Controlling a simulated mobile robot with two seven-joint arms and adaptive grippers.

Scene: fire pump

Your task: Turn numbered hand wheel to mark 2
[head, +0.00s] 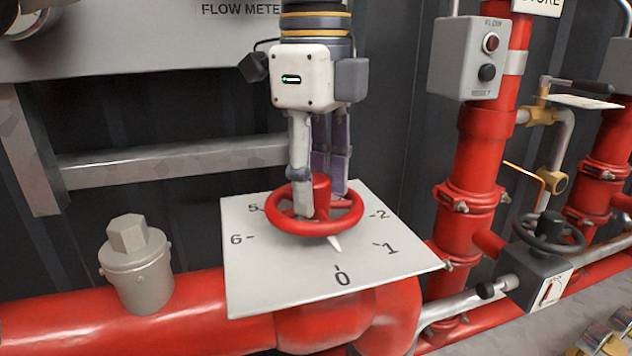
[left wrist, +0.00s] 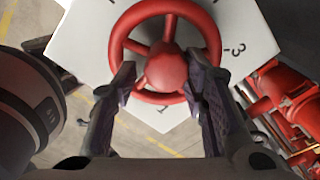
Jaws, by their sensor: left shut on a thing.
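The red hand wheel (head: 349,220) lies flat above a white square plate (head: 250,280) with black numbers around it. Its white pointer (head: 335,243) points between 0 and 1, nearer to 0. The 2 mark (head: 383,214) is at the right of the plate. My left gripper (head: 320,203) reaches down from above and is shut on the wheel, its fingers on either side of the hub. In the left wrist view the wheel (left wrist: 165,70) shows between the fingers; the exact contact is hard to see. My right gripper is not in view.
A red pipe (head: 200,312) runs below the plate, with a grey capped fitting (head: 138,265) at left. Red vertical pipes (head: 475,170), a grey control box (head: 470,60) and a dark-wheeled valve (head: 545,235) stand at right. A grey rail (head: 180,163) is behind.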

